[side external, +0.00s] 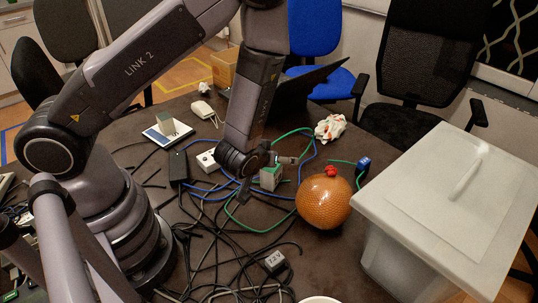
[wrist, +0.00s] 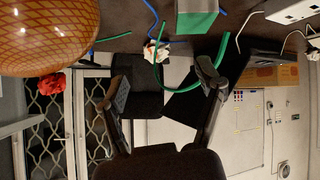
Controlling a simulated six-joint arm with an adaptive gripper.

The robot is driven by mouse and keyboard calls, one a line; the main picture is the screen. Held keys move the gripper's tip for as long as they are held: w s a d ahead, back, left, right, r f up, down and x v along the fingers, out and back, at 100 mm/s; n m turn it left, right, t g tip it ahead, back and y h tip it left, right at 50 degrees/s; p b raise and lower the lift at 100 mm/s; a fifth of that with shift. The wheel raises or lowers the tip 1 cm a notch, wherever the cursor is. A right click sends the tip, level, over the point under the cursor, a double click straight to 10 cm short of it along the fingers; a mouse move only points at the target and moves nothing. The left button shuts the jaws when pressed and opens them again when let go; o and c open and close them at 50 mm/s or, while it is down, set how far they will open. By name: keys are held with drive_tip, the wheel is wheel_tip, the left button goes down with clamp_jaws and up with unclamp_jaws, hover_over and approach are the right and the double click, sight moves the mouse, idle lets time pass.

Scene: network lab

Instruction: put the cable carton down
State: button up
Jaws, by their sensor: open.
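The cable carton, seemingly the small green and pale grey box (side external: 270,178), stands on the dark table among the cables, right by my gripper (side external: 264,174). In the wrist view, which looks upside down, the carton (wrist: 197,20) shows at the top edge, partly cut off, with its green side and a pale face. My gripper (wrist: 160,80) is open there, its fingers wide apart with nothing between them. The carton lies beyond the fingertips in that picture, apart from them. In the side view I cannot tell whether a finger touches it.
A lidded white bin (side external: 450,200) is farther right. Loose black, blue and green cables, a black adapter (side external: 178,167) and a white socket block (side external: 207,161) surround the spot. A laptop (side external: 297,88) stands behind.

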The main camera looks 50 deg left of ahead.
wheel_tip(320, 180, up, 20)
drive_tip(key=s+m+g+h, duration=0.2)
drive_tip(key=s+m+h, duration=0.1)
drive_tip(key=h, duration=0.2)
drive_tip(key=s+a+r+m+g, duration=0.1)
drive_tip(key=s+a+r+m, duration=0.1)
drive_tip(key=s+r, duration=0.3)
drive_tip(key=s+a+r+m+g+y, duration=0.1)
drive_tip(key=s+a+r, duration=0.3)
drive_tip(key=s, duration=0.9)
drive_tip(key=shift+s+a+r+m+y, duration=0.3)
drive_tip(key=shift+a+r+m, duration=0.1)
drive_tip(key=shift+a, duration=0.15)
